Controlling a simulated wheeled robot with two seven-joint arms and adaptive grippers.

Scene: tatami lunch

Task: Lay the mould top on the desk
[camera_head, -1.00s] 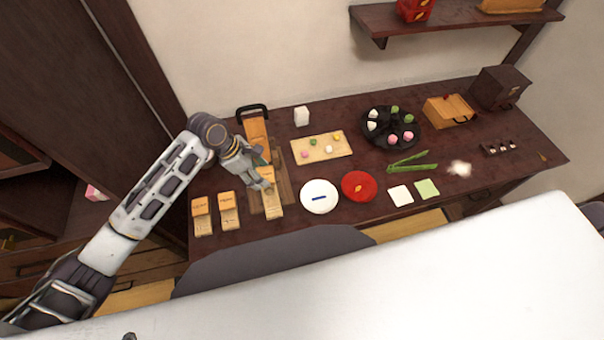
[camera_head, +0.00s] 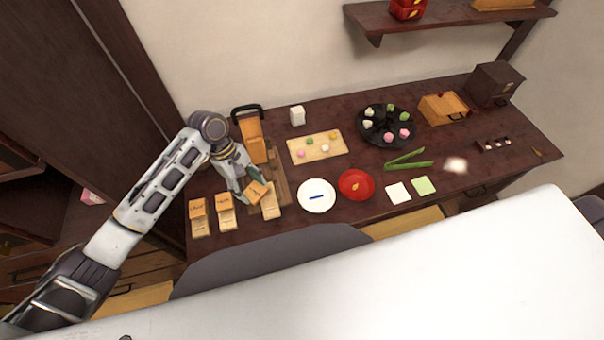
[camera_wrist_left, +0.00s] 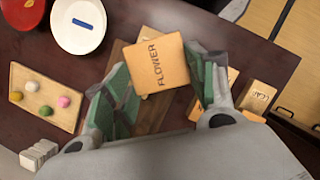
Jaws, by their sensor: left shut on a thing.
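The mould top is an orange wooden block marked FLOWER (camera_wrist_left: 157,66); in the head view it shows as a small tilted block (camera_head: 257,191). My left gripper (camera_head: 246,193) is shut on it, with the block between the green-padded fingers in the left wrist view. It is held close to the pale mould base (camera_head: 271,206), over its left side; I cannot tell the exact height. The base lies at the front of a wooden board (camera_head: 281,186) on the dark desk (camera_head: 340,221). My right gripper is not in view.
Two more moulds, a left one (camera_head: 197,208) and a right one (camera_head: 225,203), stand left of the gripper. A white plate (camera_head: 316,204) and red plate (camera_head: 352,192) lie to the right. A tray of sweets (camera_head: 296,158) is behind. Little bare desk shows between the moulds and board.

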